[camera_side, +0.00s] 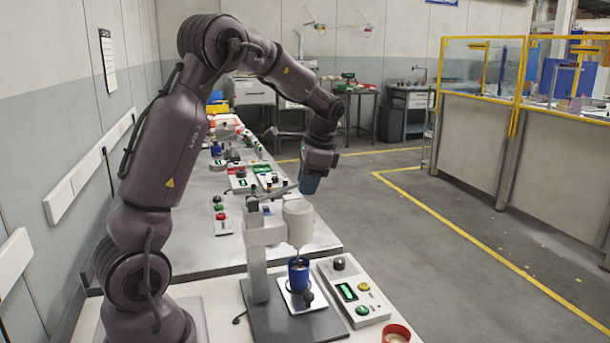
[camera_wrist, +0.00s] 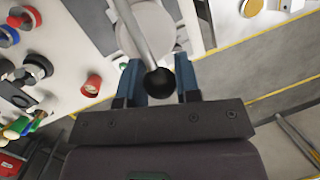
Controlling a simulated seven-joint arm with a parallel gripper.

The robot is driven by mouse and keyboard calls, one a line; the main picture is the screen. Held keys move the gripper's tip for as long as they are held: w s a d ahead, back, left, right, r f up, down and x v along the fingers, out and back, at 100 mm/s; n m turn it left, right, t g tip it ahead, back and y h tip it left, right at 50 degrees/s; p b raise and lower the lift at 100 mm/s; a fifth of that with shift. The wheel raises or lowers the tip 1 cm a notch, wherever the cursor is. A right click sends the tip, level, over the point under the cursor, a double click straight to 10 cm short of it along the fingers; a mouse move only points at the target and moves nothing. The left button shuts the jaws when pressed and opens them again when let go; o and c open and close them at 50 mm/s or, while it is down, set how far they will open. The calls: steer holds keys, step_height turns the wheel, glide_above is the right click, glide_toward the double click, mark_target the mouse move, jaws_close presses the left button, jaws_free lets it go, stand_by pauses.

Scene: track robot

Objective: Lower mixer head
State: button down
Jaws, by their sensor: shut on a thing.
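The mixer stands on a dark base plate (camera_side: 290,326) in the side view, with a light grey column (camera_side: 256,262) and a pale rounded head (camera_side: 299,222). A thin shaft runs from the head down to a blue cup (camera_side: 298,276) below it. My gripper (camera_side: 308,190) is above the mixer head, its blue fingers pointing down. In the wrist view, a grey lever with a black ball knob (camera_wrist: 160,82) lies between the blue fingers of my gripper (camera_wrist: 158,68). The fingers are shut on the lever. Its grip is hidden in the side view.
A control box (camera_side: 352,292) with a green display, a knob and buttons stands right of the mixer. A red cup (camera_side: 397,334) is at the front table edge. More button boxes (camera_side: 222,215) and small objects fill the bench behind. The floor to the right is clear.

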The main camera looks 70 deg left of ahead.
steer(key=c, duration=0.8)
jaws_free()
steer(key=shift+r, duration=0.1)
steer(key=v, duration=1.2)
steer(key=shift+d+r, duration=0.1)
steer(key=shift+r, duration=0.3)
